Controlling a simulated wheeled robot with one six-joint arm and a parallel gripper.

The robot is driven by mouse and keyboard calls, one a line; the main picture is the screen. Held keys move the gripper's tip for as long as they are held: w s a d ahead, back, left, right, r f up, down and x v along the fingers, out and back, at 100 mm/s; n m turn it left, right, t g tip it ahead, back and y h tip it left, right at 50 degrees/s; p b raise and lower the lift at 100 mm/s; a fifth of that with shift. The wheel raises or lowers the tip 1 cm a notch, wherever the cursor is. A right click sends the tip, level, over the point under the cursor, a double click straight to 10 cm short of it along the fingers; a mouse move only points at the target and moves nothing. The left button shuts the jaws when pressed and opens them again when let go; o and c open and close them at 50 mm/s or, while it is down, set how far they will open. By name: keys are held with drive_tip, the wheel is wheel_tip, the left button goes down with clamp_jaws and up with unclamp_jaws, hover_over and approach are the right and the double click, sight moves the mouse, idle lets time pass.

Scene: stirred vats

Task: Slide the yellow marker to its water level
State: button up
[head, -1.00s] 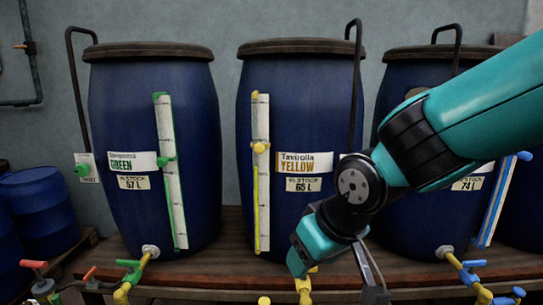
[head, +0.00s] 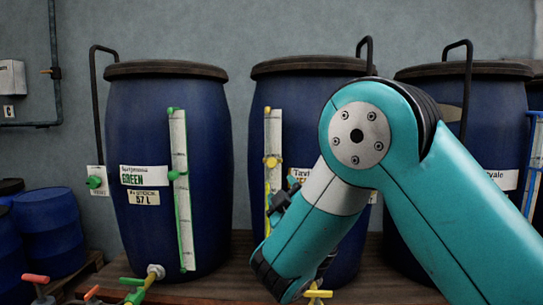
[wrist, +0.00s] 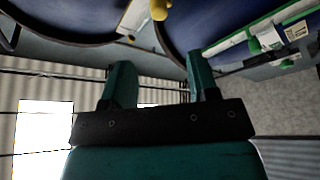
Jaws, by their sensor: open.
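The yellow marker (head: 272,162) sits on the white scale (head: 273,130) on the front of the middle blue vat (head: 300,90). A yellow strip beside the scale appears to top out a little below the marker. In the wrist view a yellow knob, apparently the marker (wrist: 160,10), shows at the top edge beside a piece of white scale (wrist: 135,18). My gripper (wrist: 162,82) is open, its two teal fingers apart with nothing between them, and the knob lies beyond them. In the head view my arm covers the scale's lower right side and part of the label.
The left vat (head: 165,100) carries a green-marked scale (head: 180,150), with a green marker (head: 173,175). Another vat (head: 420,105) stands right, partly behind my arm. Taps (head: 318,294) jut out low in front. A wooden platform (head: 225,275) bears the vats.

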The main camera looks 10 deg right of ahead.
drive_tip(key=p, duration=0.7)
approach(272, 165)
drive_tip(key=w+r, duration=0.1)
drive_tip(key=w, duration=0.1)
drive_tip(key=p+x, duration=0.7)
drive_tip(key=p, duration=0.2)
drive_tip(key=shift+w+d+r, duration=0.1)
drive_tip(key=shift+w+d, duration=0.05)
drive_tip(key=shift+w, duration=0.2)
drive_tip(key=shift+w+p, duration=0.3)
drive_tip(key=shift+w, duration=0.25)
